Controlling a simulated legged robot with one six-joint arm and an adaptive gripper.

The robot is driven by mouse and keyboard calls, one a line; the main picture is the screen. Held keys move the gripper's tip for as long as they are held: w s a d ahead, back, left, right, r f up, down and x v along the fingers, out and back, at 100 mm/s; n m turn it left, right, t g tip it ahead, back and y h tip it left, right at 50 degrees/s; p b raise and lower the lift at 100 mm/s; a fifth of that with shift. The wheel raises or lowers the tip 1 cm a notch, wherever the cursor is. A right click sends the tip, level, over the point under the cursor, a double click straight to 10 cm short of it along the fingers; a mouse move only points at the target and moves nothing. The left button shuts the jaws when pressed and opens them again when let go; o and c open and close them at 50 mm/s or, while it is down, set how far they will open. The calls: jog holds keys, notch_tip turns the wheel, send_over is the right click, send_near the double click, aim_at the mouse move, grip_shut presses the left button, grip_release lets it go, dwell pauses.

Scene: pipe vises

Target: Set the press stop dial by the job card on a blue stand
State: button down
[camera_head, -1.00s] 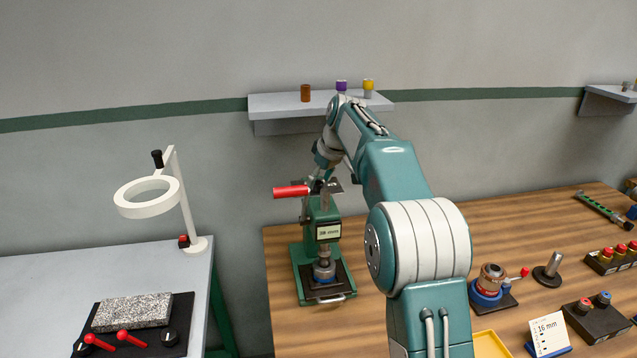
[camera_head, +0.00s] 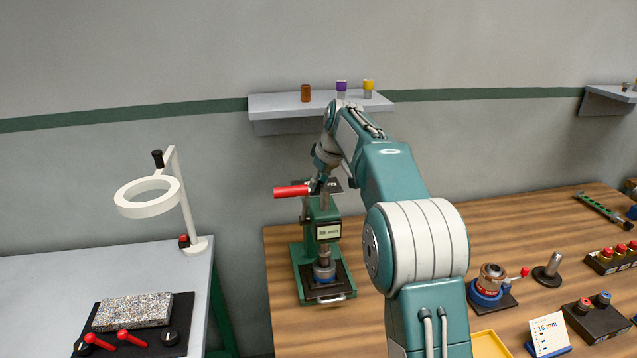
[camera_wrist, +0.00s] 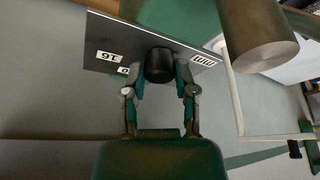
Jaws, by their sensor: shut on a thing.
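The green press (camera_head: 322,250) stands at the left end of the wooden bench, with a red-handled lever (camera_head: 291,191) on its left and a small display whose text is too blurred to read. My gripper (camera_wrist: 160,76) is shut on a black dial knob (camera_wrist: 160,62) in the wrist view. The knob sits on a dark dial plate (camera_wrist: 185,52) with white labels; one reads 16, and others are striped or partly hidden. In the head view the plate is partly hidden behind my arm. The job card (camera_head: 549,329), on a blue stand (camera_head: 553,352), reads 16 mm.
A shelf (camera_head: 290,103) with several small coloured parts hangs above the press. A blue-based vise (camera_head: 489,290), a metal post (camera_head: 548,270) and black button blocks (camera_head: 597,322) stand on the right. A grey table (camera_head: 50,275) with a white ring lamp (camera_head: 150,208) is at the left.

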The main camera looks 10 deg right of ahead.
jog(key=m+h, duration=0.1)
jog(key=m, duration=0.3)
jog(key=shift+a+f, duration=0.1)
jog(key=shift+f+m+h, duration=0.1)
jog(key=shift+m+h, duration=0.7)
jog(key=shift+m, duration=0.7)
jog(key=shift+c, duration=2)
grip_release()
jog(key=v, duration=1.2)
jog(key=shift+s+a, duration=0.2)
jog(key=shift+f, duration=0.1)
